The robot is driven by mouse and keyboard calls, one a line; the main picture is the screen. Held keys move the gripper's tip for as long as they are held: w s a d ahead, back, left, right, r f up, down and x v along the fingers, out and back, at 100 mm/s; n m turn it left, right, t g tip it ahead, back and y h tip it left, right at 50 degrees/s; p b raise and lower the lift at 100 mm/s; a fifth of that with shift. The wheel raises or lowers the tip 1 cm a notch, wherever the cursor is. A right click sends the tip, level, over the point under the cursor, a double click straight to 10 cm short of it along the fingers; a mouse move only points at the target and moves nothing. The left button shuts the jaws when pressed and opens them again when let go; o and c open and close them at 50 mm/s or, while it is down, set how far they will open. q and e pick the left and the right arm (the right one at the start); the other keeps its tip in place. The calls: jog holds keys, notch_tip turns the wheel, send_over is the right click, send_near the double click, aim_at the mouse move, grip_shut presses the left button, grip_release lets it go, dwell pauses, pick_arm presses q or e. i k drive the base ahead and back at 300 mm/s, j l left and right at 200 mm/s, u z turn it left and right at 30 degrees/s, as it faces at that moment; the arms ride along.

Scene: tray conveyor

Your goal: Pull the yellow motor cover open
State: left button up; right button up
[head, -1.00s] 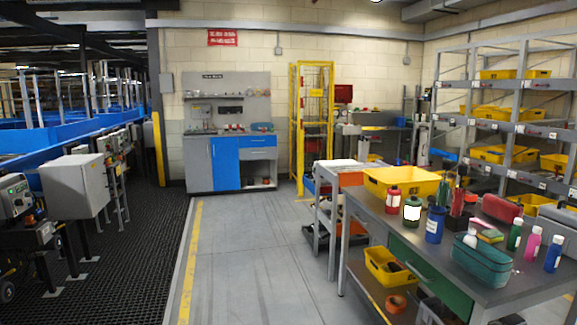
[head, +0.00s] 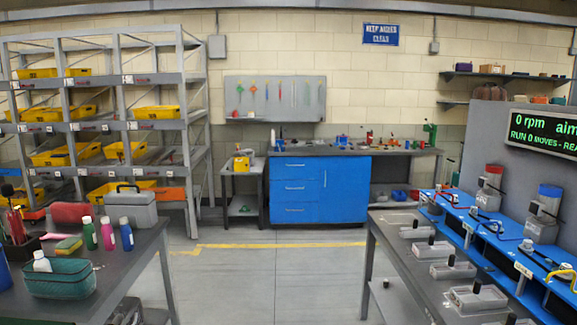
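I cannot make out a yellow motor cover in the head view. A small bent yellow piece (head: 558,272) shows at the right edge on the blue bench unit (head: 470,236); I cannot tell what it is. Neither of my grippers is in view.
A grey table (head: 385,228) with several clear boxes stands at right. Shelving (head: 118,80) and a blue cabinet (head: 345,190) are behind. The floor (head: 270,285) between the tables is clear.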

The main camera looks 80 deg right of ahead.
aim_at(240, 164)
jog(key=z, duration=2.35)
jog(key=i+z, duration=0.15)
jog(key=i, duration=4.45)
jog(key=j+u, duration=0.05)
jog(key=j, duration=0.15)
